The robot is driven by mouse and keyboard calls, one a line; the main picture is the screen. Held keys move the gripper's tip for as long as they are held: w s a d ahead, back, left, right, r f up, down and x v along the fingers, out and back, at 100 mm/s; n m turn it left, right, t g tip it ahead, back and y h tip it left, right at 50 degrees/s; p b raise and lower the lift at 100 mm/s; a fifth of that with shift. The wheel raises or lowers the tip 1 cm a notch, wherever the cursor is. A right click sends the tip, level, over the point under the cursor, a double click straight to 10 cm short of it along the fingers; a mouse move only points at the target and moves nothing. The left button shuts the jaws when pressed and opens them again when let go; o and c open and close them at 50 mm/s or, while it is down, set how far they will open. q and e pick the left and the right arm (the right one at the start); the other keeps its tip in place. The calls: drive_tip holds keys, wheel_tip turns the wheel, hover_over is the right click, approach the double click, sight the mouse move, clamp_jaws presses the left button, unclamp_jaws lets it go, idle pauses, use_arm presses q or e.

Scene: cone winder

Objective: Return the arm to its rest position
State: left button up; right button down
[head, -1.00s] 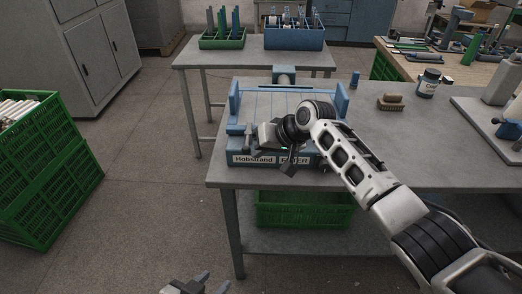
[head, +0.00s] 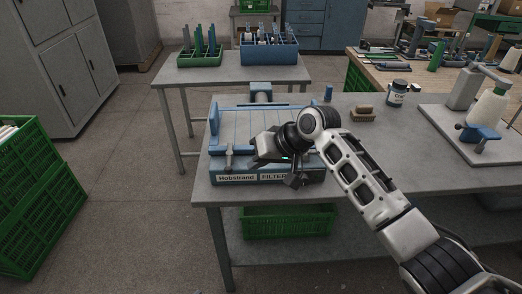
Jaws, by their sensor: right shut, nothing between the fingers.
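My right arm comes in from the lower right and reaches over the grey table (head: 375,165). My right gripper (head: 296,181) is shut and empty, above the front right part of a blue filter press (head: 214,122) labelled "Hobstrand FILTER". The gripper and forearm hide the right part of the press and its label. I cannot tell whether the gripper touches the press. My left gripper is out of view.
A brown brush (head: 362,115), a labelled jar (head: 396,95) and a blue-based stand with a white cone (head: 487,112) are on the table. A green crate (head: 288,222) sits below. Stacked green crates (head: 30,215) stand at left. Floor between is free.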

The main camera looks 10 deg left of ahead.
drive_tip(key=s+d+f+m+t, duration=0.2)
drive_tip(key=s+d+f, duration=0.2)
drive_tip(key=f, duration=0.3)
drive_tip(key=s+d+f+m+t, duration=0.15)
drive_tip(key=s+d+f, duration=0.25)
drive_tip(key=f, duration=0.4)
drive_tip(key=s+d+f+t+h, duration=0.2)
drive_tip(key=s+d, duration=0.5)
drive_tip(key=s, duration=0.1)
drive_tip(key=s+d+f+t+h, duration=0.2)
drive_tip(key=s+d+h, duration=0.1)
drive_tip(key=s+d, duration=0.5)
drive_tip(key=shift+s+d+f, duration=0.15)
drive_tip(key=shift+s+f, duration=0.05)
drive_tip(key=shift+s, duration=0.4)
